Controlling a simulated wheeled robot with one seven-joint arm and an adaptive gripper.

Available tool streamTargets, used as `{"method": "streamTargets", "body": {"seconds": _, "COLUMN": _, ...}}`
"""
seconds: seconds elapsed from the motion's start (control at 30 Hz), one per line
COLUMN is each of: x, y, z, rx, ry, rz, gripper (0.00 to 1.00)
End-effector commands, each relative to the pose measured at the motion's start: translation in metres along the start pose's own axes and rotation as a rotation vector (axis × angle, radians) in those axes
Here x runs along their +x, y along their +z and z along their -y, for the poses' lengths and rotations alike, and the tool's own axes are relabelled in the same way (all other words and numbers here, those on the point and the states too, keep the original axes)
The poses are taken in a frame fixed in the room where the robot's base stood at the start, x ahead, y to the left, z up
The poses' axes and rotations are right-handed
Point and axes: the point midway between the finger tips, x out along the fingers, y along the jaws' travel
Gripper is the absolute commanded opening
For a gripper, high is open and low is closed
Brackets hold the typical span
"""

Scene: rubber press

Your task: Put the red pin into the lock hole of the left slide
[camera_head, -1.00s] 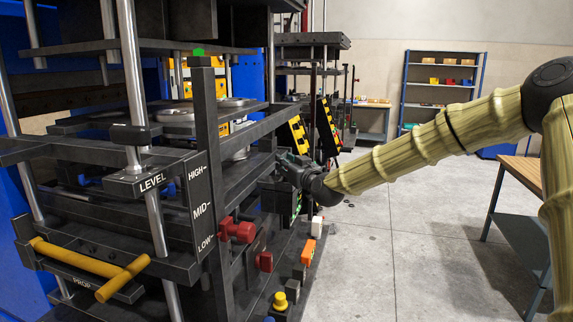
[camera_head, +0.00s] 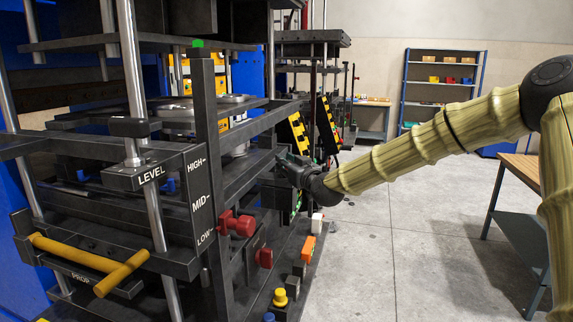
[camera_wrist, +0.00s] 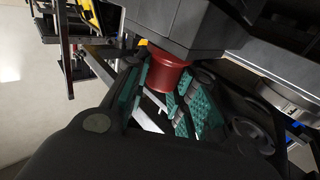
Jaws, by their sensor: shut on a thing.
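The red pin (camera_wrist: 166,72) shows in the wrist view as a short red cylinder between the teal pads of my gripper (camera_wrist: 158,92). My gripper is shut on it. The pin's upper end meets the underside of a dark grey block (camera_wrist: 190,22), and I cannot tell whether it enters a hole there. In the head view my gripper (camera_head: 284,165) is at the right side of the press, beside its dark frame. The pin, the left slide and the lock hole cannot be made out there.
A red knob-like part (camera_head: 236,224) projects from the near press side, above a smaller red part (camera_head: 264,257). Dark rails and posts (camera_head: 207,130) crowd the left of my gripper. A wooden-topped table (camera_head: 525,172) stands right; the floor (camera_head: 400,235) between is clear.

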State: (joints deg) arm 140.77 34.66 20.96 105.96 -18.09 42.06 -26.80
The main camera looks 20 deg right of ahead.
Motion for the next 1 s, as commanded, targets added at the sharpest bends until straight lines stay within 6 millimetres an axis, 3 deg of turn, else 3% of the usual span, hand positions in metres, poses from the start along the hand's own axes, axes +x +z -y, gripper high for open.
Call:
{"method": "streamTargets", "body": {"seconds": 0.1, "x": 0.0, "y": -0.001, "z": 0.0, "rx": 0.0, "ry": 0.0, "rz": -0.001, "gripper": 0.0}}
{"method": "streamTargets", "body": {"seconds": 0.13, "x": 0.0, "y": -0.001, "z": 0.0, "rx": 0.0, "ry": 0.0, "rz": -0.001, "gripper": 0.3}}
{"method": "streamTargets", "body": {"seconds": 0.23, "x": 0.0, "y": -0.001, "z": 0.0, "rx": 0.0, "ry": 0.0, "rz": -0.001, "gripper": 0.48}}
{"method": "streamTargets", "body": {"seconds": 0.67, "x": -0.005, "y": 0.0, "z": 0.0, "rx": 0.0, "ry": 0.0, "rz": 0.0, "gripper": 0.5}}
{"method": "streamTargets", "body": {"seconds": 1.0, "x": -0.054, "y": -0.001, "z": 0.0, "rx": 0.0, "ry": -0.001, "rz": 0.0, "gripper": 0.5}}
